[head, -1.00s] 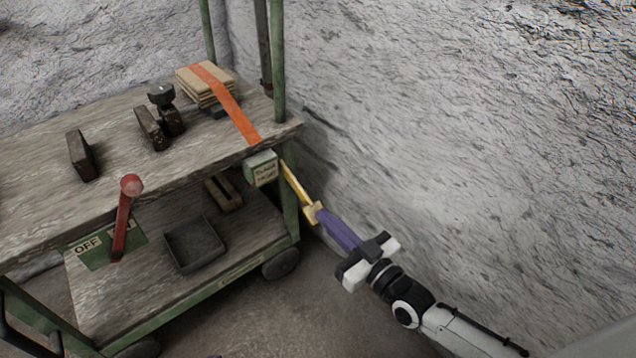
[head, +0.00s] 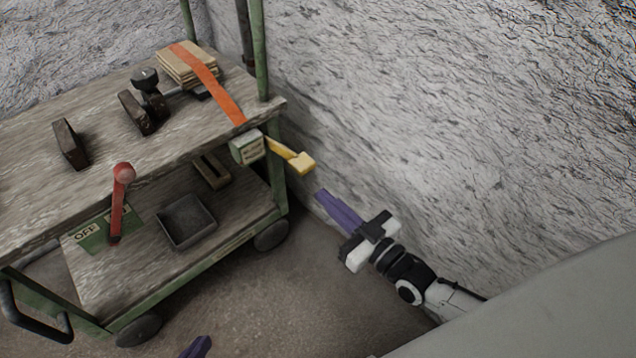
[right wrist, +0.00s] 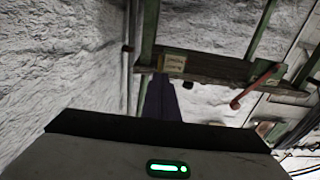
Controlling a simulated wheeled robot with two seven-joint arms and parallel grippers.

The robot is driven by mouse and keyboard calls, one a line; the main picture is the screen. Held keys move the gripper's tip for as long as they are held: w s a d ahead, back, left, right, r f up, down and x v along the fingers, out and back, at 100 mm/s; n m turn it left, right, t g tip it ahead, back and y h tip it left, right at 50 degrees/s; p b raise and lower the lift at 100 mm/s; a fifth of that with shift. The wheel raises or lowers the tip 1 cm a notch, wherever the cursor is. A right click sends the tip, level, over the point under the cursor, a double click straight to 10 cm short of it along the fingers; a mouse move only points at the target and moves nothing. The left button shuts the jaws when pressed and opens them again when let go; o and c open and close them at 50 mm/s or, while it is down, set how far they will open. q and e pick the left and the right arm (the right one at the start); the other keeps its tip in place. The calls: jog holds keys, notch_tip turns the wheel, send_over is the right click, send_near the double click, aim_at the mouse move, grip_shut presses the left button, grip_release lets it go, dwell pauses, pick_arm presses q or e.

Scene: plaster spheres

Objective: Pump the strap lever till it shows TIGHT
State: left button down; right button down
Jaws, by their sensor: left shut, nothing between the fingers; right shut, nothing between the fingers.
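The yellow strap lever (head: 292,153) sticks out to the right from the small green box (head: 246,147) at the cart's corner. The box's pale label is too small to read; it also shows in the right wrist view (right wrist: 174,63). An orange strap (head: 214,82) runs from a stack of boards (head: 185,65) to the cart's edge near the box. My right gripper (head: 320,194), with purple fingers, is shut and empty, below and right of the lever's end and apart from it. Only the purple tip of my left gripper (head: 197,346) shows at the bottom edge; it is shut.
A red lever (head: 118,205) with an OFF plate (head: 88,236) stands at the cart's front. A dark tray (head: 186,222) lies on the lower shelf. Blocks and a clamp-like tool (head: 148,90) sit on top. A rough white wall rises behind; the floor in front is clear.

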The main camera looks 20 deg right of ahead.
pick_arm(q)
jog(key=shift+a+r+p, duration=0.2)
jog(key=shift+p, duration=0.1)
pick_arm(e)
jog(key=s+d+f, duration=0.2)
jog(key=s, duration=0.4)
jog(key=shift+s+d+f, duration=0.15)
jog(key=shift+s+f, duration=0.1)
jog(key=shift+f, duration=0.05)
pick_arm(q)
jog(key=shift+s, duration=0.1)
